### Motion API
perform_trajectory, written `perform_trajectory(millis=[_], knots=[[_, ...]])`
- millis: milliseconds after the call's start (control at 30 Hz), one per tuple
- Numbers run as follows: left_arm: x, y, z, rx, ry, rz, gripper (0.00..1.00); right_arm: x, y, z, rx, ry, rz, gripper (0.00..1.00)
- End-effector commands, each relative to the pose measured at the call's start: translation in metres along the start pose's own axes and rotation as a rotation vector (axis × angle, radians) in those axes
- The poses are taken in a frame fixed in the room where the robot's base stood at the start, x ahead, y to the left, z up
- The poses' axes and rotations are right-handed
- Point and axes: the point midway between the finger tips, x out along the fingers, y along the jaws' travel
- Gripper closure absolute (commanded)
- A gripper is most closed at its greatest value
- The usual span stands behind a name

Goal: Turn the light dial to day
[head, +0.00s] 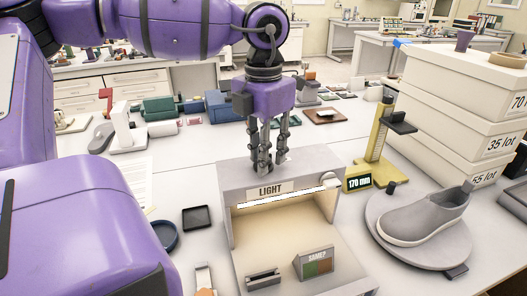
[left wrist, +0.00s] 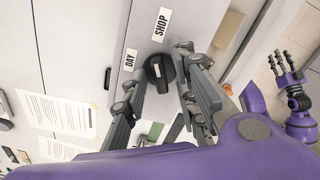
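The light box (head: 226,180), a grey open-fronted booth marked LIGHT, stands on the table in the head view, lit inside. Its black round dial (left wrist: 159,73) shows in the left wrist view, on the top face. A DAY label (left wrist: 130,60) and a SHOP label (left wrist: 161,24) lie beside the dial; I cannot tell clearly where the dial points. My left gripper (head: 268,168) points down over the box top. It is open, with its fingers on either side of the dial; contact is unclear. My right gripper (left wrist: 287,72) shows open and empty at the right of the left wrist view.
A grey shoe (head: 425,217) sits on a round turntable (head: 390,240) at right. A yellow gauge (head: 375,145) reading 170 mm stands beside the box. Stacked white lot boxes (head: 450,100) rise at the right. A small SAME? block (head: 314,263) is inside the booth.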

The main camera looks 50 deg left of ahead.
Motion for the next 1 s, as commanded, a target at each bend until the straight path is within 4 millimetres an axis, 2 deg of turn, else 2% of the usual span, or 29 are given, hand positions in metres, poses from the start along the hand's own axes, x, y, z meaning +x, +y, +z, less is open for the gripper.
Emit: perform_trajectory(millis=[33,167,633,1000], knots=[[0.000,0.000,0.000,0.000,0.000,0.000,0.83,0.000,-0.001,-0.001,0.001,0.001,-0.001,0.60],[0.000,0.000,0.000,0.000,0.000,0.000,1.00,0.000,-0.001,-0.001,0.002,0.001,-0.001,0.60],[-0.001,0.000,0.000,-0.058,-0.001,0.001,1.00,-0.005,0.001,0.010,0.004,-0.018,0.003,0.60],[-0.001,0.000,0.000,-0.336,-0.002,0.001,1.00,-0.004,0.000,0.010,0.003,-0.017,0.002,0.60]])
